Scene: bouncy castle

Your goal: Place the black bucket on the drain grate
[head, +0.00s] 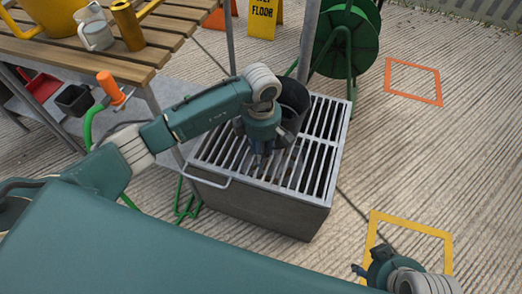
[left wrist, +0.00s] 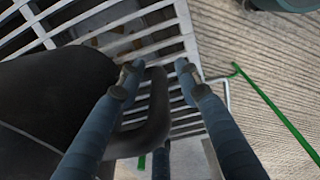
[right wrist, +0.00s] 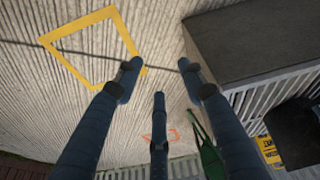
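The black bucket (head: 294,104) is over the back left part of the drain grate (head: 325,145), apparently resting on its bars, partly hidden by my left arm. In the left wrist view the dark bucket body (left wrist: 45,95) fills the left side, and its curved handle (left wrist: 155,115) lies between the spread fingers of my left gripper (left wrist: 158,70). This gripper (head: 260,158) is open, low over the grate in front of the bucket. My right gripper (right wrist: 160,72) is open and empty, away from the grate, and shows at the lower right of the head view (head: 362,272).
A wooden slatted table (head: 165,40) with a yellow watering can, a metal jug and a yellow cylinder stands at the upper left. A green hose reel (head: 345,45) and yellow floor sign (head: 263,18) stand behind. Yellow (head: 448,255) and orange (head: 413,82) squares mark clear ground at right.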

